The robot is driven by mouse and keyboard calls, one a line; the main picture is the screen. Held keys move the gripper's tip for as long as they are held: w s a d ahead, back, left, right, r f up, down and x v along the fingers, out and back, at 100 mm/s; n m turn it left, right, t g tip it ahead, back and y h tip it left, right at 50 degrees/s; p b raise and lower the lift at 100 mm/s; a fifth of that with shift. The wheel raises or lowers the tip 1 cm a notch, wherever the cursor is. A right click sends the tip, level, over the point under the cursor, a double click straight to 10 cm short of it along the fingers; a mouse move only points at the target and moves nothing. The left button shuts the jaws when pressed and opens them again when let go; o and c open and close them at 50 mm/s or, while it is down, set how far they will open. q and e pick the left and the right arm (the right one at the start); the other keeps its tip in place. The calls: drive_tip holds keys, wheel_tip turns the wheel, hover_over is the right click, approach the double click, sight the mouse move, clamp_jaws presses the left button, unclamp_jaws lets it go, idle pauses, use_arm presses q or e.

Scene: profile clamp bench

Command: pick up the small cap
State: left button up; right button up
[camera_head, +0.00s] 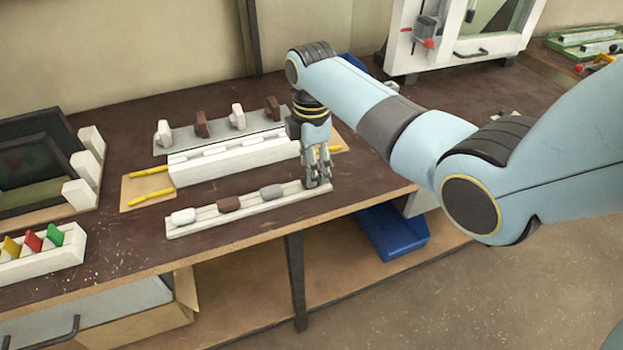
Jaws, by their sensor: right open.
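A narrow white rack (250,208) lies near the front edge of the bench. On it sit a white cap-like piece (183,216), a brown one (229,204) and a grey one (271,191), spaced in a row. Which of them is the small cap I cannot tell. My right gripper (318,182) points straight down over the right end of this rack, its fingers open. Whatever lies between or under the fingers is hidden by them. My left gripper is not in view.
Behind the rack stands a white profile block (235,165) with yellow bars (151,195). Behind it, a grey strip (180,142) holds upright brown and white clamps. A white holder with coloured tabs (40,255) stands at the left. The bench front is clear.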

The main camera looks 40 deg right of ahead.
drive_tip(key=shift+f, duration=1.4)
drive_tip(key=c, duration=0.8)
drive_tip(key=shift+r, duration=0.15)
